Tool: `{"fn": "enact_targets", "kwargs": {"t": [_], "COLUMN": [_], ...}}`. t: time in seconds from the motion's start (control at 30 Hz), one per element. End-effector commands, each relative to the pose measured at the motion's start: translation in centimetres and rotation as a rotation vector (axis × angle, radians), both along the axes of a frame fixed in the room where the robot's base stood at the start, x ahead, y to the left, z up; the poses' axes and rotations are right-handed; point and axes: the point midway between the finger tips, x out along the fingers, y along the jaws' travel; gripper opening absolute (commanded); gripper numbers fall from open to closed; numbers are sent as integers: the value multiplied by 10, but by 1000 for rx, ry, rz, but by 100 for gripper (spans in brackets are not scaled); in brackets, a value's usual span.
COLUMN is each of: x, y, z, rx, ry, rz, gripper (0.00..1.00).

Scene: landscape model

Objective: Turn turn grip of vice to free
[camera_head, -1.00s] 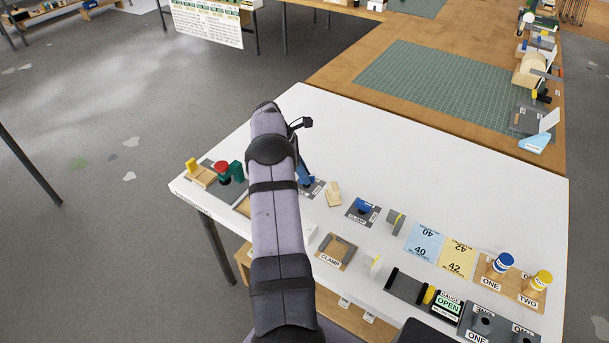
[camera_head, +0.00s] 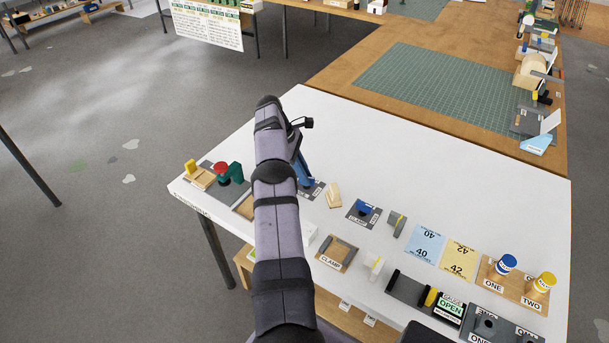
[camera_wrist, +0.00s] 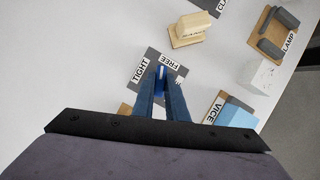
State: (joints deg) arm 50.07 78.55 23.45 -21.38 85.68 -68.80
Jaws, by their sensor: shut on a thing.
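The turn grip (camera_wrist: 161,71) is a small blue piece on a dark grey plate (camera_wrist: 150,55), seen in the wrist view. The plate carries a TIGHT label (camera_wrist: 140,69) on the left and a FREE label (camera_wrist: 169,62) on the upper right. My gripper (camera_wrist: 161,80) is shut on the turn grip, its two blue fingers on either side of it. The fingers hide much of the grip, so I cannot tell its exact setting. In the head view my gripper (camera_head: 305,178) is down at the plate (camera_head: 317,188), partly behind my arm.
A VICE label (camera_wrist: 214,111) lies beside a light blue block (camera_wrist: 238,114), right of my fingers. A cream wooden block (camera_wrist: 188,30) stands just beyond the plate. A red and green piece (camera_head: 226,172) is left of my arm. The white table's far side (camera_head: 400,150) is clear.

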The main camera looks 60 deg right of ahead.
Motion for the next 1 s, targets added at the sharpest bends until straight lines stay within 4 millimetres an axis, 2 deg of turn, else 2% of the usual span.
{"fn": "enact_targets", "kwargs": {"t": [0.37,0.4,0.47,0.8,1.0], "x": [0,0,0,0,0], "y": [-1,-1,-1,0,-1], "z": [1,1,1,1,15], "rx": [-2,-2,-2,-1,-2], "ry": [-1,-1,-1,0,-2], "rz": [-1,-1,-1,-1,-2], "gripper": [0,17,31,31,31]}}
